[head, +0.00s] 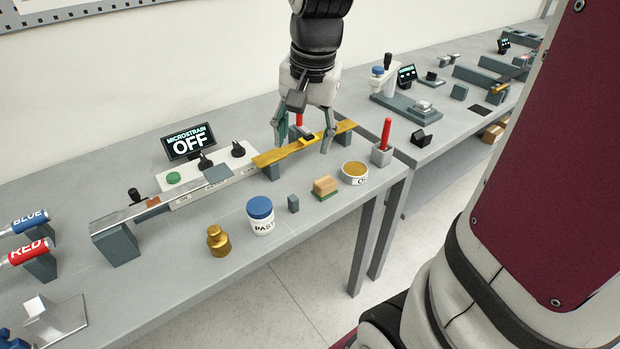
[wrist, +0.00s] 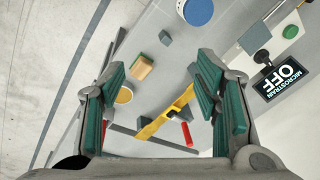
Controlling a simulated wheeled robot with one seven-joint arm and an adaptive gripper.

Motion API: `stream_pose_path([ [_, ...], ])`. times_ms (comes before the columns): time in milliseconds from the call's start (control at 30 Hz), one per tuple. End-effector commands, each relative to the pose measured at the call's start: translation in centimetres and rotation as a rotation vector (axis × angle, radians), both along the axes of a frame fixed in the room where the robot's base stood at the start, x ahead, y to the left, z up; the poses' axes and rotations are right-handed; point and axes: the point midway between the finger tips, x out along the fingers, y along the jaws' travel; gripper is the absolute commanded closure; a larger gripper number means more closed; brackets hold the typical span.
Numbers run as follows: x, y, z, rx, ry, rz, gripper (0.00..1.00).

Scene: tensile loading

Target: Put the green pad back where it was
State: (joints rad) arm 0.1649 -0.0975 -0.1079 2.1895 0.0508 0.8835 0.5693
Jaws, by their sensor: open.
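The green pad (head: 324,193) shows as a thin green layer under a tan block, which sits upright on the grey bench near its front edge. In the wrist view the block with its green edge (wrist: 141,68) lies left of centre, toward the left finger. My gripper (head: 303,145) is open and empty, pointing down above the yellow bar, behind the block and to its left. In the wrist view my gripper's fingers (wrist: 163,95) are spread wide, with the bar (wrist: 165,113) between them. I cannot tell whether the fingers touch the bar.
A gold-topped white tin (head: 355,172), a red-handled tool in a grey holder (head: 381,152), a small grey block (head: 293,204), a blue-lidded jar (head: 260,215) and a brass weight (head: 218,241) stand nearby. A microstrain display (head: 188,143) reads OFF. The bench's front strip has some free room.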

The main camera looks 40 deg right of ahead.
Motion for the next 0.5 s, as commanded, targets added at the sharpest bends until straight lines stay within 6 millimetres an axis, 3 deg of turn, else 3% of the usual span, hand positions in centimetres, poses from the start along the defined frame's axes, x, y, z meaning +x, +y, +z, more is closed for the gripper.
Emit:
stream_pose_path([
  [33,-1.5,1.3,1.2,-0.015,-0.029,0.081,0.43],
  [200,-6.5,4.8,3.4,-0.086,-0.1,0.367,0.43],
  [400,-11.9,7.4,4.0,-0.184,-0.169,0.661,0.43],
  [500,-13.6,8.1,3.8,-0.222,-0.189,0.756,0.43],
])
